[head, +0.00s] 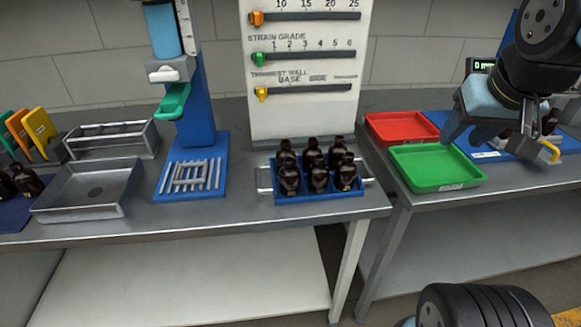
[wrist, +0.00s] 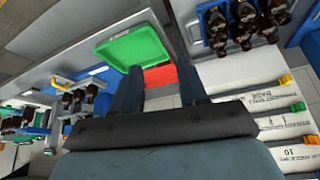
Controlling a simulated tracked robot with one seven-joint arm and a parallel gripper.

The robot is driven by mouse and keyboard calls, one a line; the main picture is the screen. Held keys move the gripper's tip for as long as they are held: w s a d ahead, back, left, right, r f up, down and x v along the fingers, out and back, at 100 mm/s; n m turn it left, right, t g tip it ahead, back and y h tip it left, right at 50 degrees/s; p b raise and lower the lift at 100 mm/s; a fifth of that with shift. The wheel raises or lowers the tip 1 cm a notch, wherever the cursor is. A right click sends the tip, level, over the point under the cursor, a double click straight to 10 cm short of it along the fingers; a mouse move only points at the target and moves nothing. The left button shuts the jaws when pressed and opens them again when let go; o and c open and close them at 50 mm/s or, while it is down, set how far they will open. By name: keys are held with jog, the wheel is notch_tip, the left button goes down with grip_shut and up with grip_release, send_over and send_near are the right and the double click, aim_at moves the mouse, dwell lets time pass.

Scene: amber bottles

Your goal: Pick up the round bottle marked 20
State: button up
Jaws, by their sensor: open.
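Several dark amber bottles (head: 318,178) stand close together in a blue tray (head: 322,198) with metal handles on the middle table. The bottles also show at the top right of the wrist view (wrist: 240,22). Their marks are too small to read, so I cannot tell which one is marked 20. The front right bottle (head: 347,172) has a small yellow mark. My gripper (head: 462,140) is open and empty at the upper right, over the right table and apart from the bottles. Its two fingers show in the wrist view (wrist: 158,68) with nothing between them.
Green (head: 436,168) and red (head: 402,128) trays lie on the right table. A tall panel with sliders (head: 303,110) stands behind the bottles. A blue stand (head: 196,120) and a grey metal tray (head: 88,190) are left. A gap separates the two tables.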

jog(key=shift+o, duration=1.7)
jog(key=shift+w+a+f, duration=0.1)
jog(key=shift+w+a, duration=0.05)
jog(key=shift+o, duration=1)
jog(key=w+a+f+n+g+h, duration=0.2)
jog(key=w+a+f+n+g, duration=0.1)
jog(key=a+n, duration=0.3)
jog(key=shift+w+a+f+n+g+h, duration=0.3)
jog(key=shift+w+f+n+g, duration=0.15)
jog(key=shift+w+n, duration=0.45)
jog(key=n+t+h, duration=0.7)
jog(key=n+t, duration=0.1)
jog(key=n, duration=1.2)
send_near(281, 181)
jog(key=x, duration=1.1)
jog(key=shift+f, duration=0.1)
